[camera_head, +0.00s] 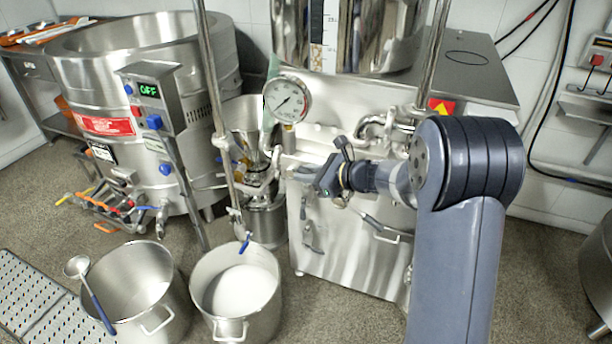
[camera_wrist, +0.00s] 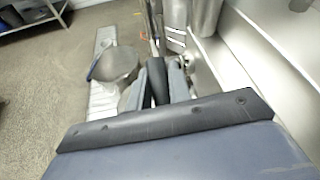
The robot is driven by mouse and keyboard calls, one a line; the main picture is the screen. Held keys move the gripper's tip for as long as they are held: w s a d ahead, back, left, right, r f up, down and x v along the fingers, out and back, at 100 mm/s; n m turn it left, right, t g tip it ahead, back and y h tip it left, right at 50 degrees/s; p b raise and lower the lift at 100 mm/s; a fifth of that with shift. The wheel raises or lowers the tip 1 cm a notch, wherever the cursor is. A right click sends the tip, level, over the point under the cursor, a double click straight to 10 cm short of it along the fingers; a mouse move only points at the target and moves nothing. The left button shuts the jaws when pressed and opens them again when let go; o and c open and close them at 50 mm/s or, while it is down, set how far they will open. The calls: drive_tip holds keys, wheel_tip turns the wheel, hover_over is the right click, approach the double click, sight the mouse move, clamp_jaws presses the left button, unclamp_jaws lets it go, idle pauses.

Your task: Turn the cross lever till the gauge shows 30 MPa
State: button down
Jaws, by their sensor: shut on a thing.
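The round white-faced gauge (camera_head: 287,99) stands on the mill's front pipework, left of the steel hopper. Its thin needle is visible, but the numbers are too small to read. My gripper (camera_head: 298,172) reaches in from the right, below the gauge. In the wrist view my gripper (camera_wrist: 157,88) has its two grey fingers closed on either side of a dark bar (camera_wrist: 158,80), which looks like an arm of the cross lever. The rest of the cross lever is mostly hidden by the fingers and by pipework.
Two steel pots, one with white liquid (camera_head: 240,290) and one with a ladle (camera_head: 92,290), stand on the floor in front. Upright steel poles (camera_head: 217,100) rise near the gripper.

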sight(342, 198)
drive_tip(key=d+t+y+b, duration=0.1)
drive_tip(key=b, duration=0.2)
drive_tip(key=d+r+y+b, duration=0.1)
drive_tip(key=y+b, duration=0.1)
drive_tip(key=b, duration=0.1)
drive_tip(key=shift+s+r+t, duration=0.3)
drive_tip(key=shift+t, duration=0.1)
drive_tip(key=d+r+y+b, duration=0.1)
drive_tip(key=b, duration=0.1)
drive_tip(key=s+d+r+m+t+y+b, duration=0.1)
drive_tip(key=y+b, duration=0.1)
drive_tip(key=shift+d+r+t, duration=0.1)
drive_tip(key=shift+d+t, duration=0.2)
drive_tip(key=shift+s+d+r+m+t+y+b, duration=0.15)
drive_tip(key=shift+s+d+r+t+y+b, duration=0.1)
drive_tip(key=shift+d+t+y+b, duration=0.3)
drive_tip(key=shift+s+d+r+m+t+y+b, duration=0.25)
drive_tip(key=shift+d+t+y+b, duration=0.15)
drive_tip(key=shift+d+y, duration=0.15)
drive_tip(key=shift+s+d+r+m+t+y+b, duration=0.15)
drive_tip(key=shift+d+r+t+y+b, duration=0.1)
drive_tip(key=shift+d+t+y+b, duration=0.3)
drive_tip(key=shift+d, duration=0.1)
drive_tip(key=c, duration=1.3)
unclamp_jaws()
drive_tip(key=p+v, duration=0.1)
drive_tip(key=v, duration=0.6)
drive_tip(key=shift+d, duration=0.25)
drive_tip(key=shift+a+g, duration=0.1)
drive_tip(key=shift+g, duration=0.2)
